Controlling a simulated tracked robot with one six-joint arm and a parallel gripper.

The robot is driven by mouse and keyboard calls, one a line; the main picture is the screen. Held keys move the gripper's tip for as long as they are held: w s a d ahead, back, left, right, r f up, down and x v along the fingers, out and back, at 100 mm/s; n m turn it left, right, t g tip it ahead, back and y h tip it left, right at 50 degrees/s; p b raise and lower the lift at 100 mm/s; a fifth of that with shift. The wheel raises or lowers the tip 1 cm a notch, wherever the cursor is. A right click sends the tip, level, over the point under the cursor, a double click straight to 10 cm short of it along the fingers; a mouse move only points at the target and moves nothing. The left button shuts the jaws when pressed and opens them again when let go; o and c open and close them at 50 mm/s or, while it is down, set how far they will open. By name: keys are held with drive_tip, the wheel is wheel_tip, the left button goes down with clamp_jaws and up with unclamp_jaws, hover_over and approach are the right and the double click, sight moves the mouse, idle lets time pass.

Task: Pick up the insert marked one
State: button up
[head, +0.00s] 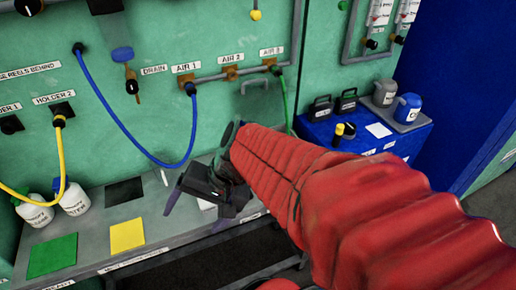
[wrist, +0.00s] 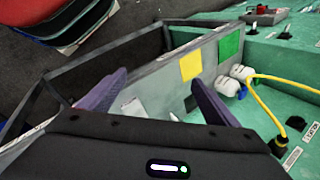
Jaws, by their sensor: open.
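My gripper (head: 198,211) is open above the grey bench, its two purple fingers spread apart. In the wrist view my gripper (wrist: 158,77) has nothing between its fingertips. No insert with a readable "one" can be made out. A small pale piece (wrist: 134,107) lies on the bench between the fingers in the wrist view, and a smaller white piece (wrist: 174,117) is near the right finger. I cannot tell whether either is the insert. In the head view my gripper and red-sleeved arm cover part of the bench.
The grey bench (head: 85,228) carries a green square (head: 52,256), a yellow square (head: 127,235), a black square (head: 125,191) and white bottles (head: 74,200). Blue hose (head: 125,128) and yellow hose (head: 62,160) hang from the green wall. A blue cabinet (head: 350,143) stands right.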

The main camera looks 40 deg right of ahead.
drive_tip(key=shift+o, duration=0.9)
drive_tip(key=w+d+f+m+t+y, duration=0.2)
drive_tip(key=w+d+m, duration=0.3)
drive_tip(key=m, duration=0.3)
drive_tip(key=shift+f+t, duration=0.15)
drive_tip(key=shift+t, duration=0.25)
drive_tip(key=w+d+f+m+t+h, duration=0.1)
drive_tip(key=d+m+t, duration=0.1)
drive_tip(key=d+m, duration=0.25)
drive_tip(key=w+d+f+m+t, duration=0.1)
drive_tip(key=w+d+m+t, duration=0.1)
drive_tip(key=d+m, duration=0.3)
drive_tip(key=s+d+f+m+h, duration=0.2)
drive_tip(key=d+m+h, duration=0.1)
drive_tip(key=d, duration=0.4)
drive_tip(key=s+d+f+m+t+h, duration=0.1)
drive_tip(key=s+d+f+m+h, duration=0.1)
drive_tip(key=d+m, duration=0.3)
drive_tip(key=s+d+f+m+t+h, duration=0.1)
drive_tip(key=s+d+f+m+h, duration=0.1)
drive_tip(key=d, duration=0.7)
drive_tip(key=shift+s+d+f+m+h, duration=0.1)
drive_tip(key=shift+s+f+m+h, duration=0.15)
drive_tip(key=shift+m+h, duration=0.3)
drive_tip(key=shift+s+d+f+m+h, duration=0.1)
drive_tip(key=shift+f+m+h, duration=0.25)
drive_tip(key=shift+m, duration=0.35)
drive_tip(key=shift+w, duration=0.1)
